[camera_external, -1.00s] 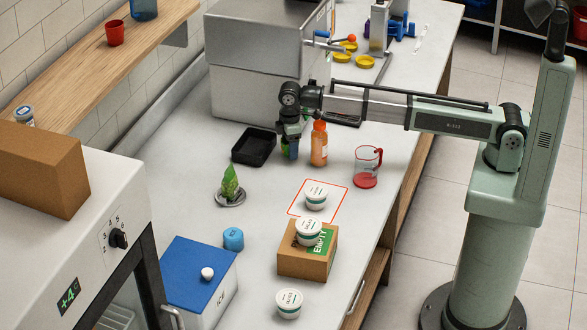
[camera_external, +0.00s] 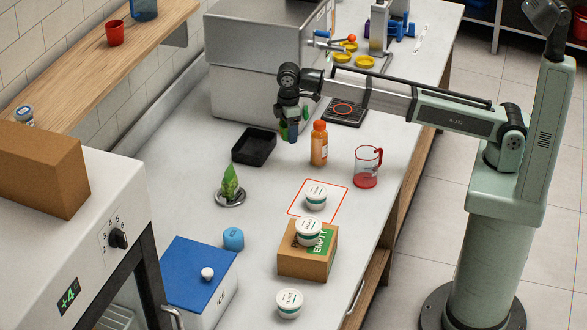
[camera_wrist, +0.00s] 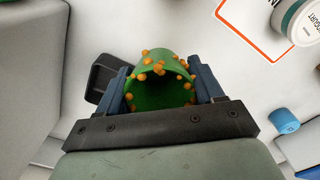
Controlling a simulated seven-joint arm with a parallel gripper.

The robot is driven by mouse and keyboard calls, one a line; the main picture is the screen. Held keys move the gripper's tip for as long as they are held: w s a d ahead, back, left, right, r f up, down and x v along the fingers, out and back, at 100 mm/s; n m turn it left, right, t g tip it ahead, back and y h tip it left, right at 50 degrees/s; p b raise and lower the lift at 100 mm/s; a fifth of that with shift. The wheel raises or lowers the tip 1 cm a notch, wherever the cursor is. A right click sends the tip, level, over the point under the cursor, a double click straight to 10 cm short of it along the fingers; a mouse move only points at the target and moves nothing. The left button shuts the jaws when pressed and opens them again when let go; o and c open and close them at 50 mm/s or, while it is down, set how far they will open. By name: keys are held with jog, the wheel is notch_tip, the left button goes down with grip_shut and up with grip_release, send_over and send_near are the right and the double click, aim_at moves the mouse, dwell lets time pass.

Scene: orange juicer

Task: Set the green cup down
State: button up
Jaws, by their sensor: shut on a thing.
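The green cup (camera_wrist: 160,88) has orange dots and sits between the blue fingers of my gripper (camera_wrist: 163,85) in the wrist view. My gripper is shut on it. In the external view my gripper (camera_external: 292,132) hangs above the counter, left of the orange bottle and right of the black tray.
An orange bottle (camera_external: 319,148) stands close on the right, a black tray (camera_external: 238,157) on the left. A red-tinted jug (camera_external: 367,170), a red-outlined square (camera_external: 342,190) with a yogurt tub (camera_external: 316,195) and a green plant-like thing (camera_external: 230,180) are nearer. Bare counter lies between them.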

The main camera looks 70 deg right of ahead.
jog(key=s+a+n, duration=0.1)
jog(key=s+a, duration=0.3)
jog(key=a, duration=0.2)
jog(key=s+a+n, duration=0.1)
jog(key=s+a, duration=0.3)
jog(key=a, duration=0.2)
jog(key=s+a+r+n, duration=0.1)
jog(key=s+a, duration=0.4)
jog(key=a, duration=0.2)
jog(key=shift+n, duration=0.4)
jog(key=s+a+n, duration=0.1)
jog(key=s+a, duration=0.4)
jog(key=s, duration=0.6)
jog(key=m, duration=0.1)
send_over(355, 224)
jog(key=shift+d+f+m, duration=0.1)
jog(key=shift+f+m, duration=0.6)
jog(key=shift+f, duration=2)
jog(key=shift+f+m, duration=0.7)
jog(key=shift+f, duration=2)
jog(key=shift+f, duration=0.1)
jog(key=o, duration=1)
